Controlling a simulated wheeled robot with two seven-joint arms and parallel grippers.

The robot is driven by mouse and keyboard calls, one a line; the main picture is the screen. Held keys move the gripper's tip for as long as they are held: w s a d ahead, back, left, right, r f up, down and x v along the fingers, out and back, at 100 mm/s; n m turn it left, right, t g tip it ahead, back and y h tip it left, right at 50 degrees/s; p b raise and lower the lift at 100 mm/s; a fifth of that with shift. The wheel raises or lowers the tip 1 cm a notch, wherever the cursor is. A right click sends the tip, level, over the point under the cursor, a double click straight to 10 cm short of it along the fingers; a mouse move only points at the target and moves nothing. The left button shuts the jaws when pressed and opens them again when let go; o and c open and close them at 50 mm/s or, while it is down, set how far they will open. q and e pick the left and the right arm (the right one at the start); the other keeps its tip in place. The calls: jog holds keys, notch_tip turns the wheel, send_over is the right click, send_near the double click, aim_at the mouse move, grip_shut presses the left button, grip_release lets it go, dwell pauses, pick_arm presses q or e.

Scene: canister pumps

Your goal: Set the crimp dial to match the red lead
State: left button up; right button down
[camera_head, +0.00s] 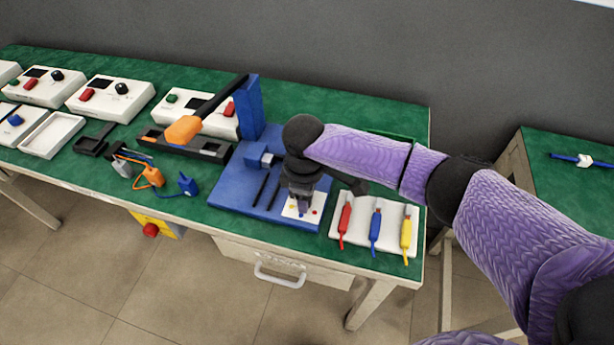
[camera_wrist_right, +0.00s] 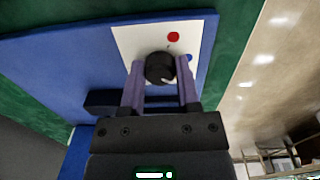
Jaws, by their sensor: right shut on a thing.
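My right gripper (camera_head: 303,205) points down over the white dial plate (camera_head: 289,211) on the blue crimp press (camera_head: 230,191). In the right wrist view, the gripper's two fingers (camera_wrist_right: 160,80) are shut on the black crimp dial (camera_wrist_right: 160,65). A pale mark shows at the dial's lower right edge. A red dot (camera_wrist_right: 173,37) and a blue dot (camera_wrist_right: 192,57) show on the plate beside the dial; the fingers may hide other marks. The red lead (camera_head: 345,220) lies at the left in a white tray (camera_head: 361,237), with a blue lead (camera_head: 375,228) and a yellow lead (camera_head: 406,234).
The press's orange-tipped lever (camera_head: 183,130) sticks out to the left. Orange and blue clamps (camera_head: 187,184) lie near the front edge. White boxes with buttons (camera_head: 111,97) line the back left. A red button (camera_head: 151,230) and a drawer handle (camera_head: 279,276) are below the tabletop.

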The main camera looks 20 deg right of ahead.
jog(key=shift+r+n+p, duration=0.2)
jog(key=shift+n+p, duration=0.25)
jog(key=shift+n, duration=0.45)
jog(key=shift+n+p, duration=0.35)
jog(key=shift+n, duration=0.65)
jog(key=shift+f+n+p, duration=0.1)
jog(key=shift+n+p, duration=0.2)
jog(key=shift+n, duration=0.6)
jog(key=n, duration=0.2)
jog(key=shift+n, duration=0.4)
jog(key=n, duration=0.3)
jog(key=shift+f+n+p, duration=0.1)
jog(key=shift+n+p, duration=0.2)
jog(key=shift+p, duration=0.05)
jog(key=n, duration=0.3)
pick_arm(q)
jog(key=shift+t+h, duration=0.3)
jog(key=shift+w+d+r, duration=0.55)
jog(key=shift+d+r, duration=0.1)
jog(key=shift+r, duration=0.1)
jog(key=shift+w+d+r, duration=0.5)
jog(key=shift+d+r, duration=0.1)
jog(key=shift+r, duration=0.15)
pick_arm(e)
jog(key=shift+n, duration=2.1)
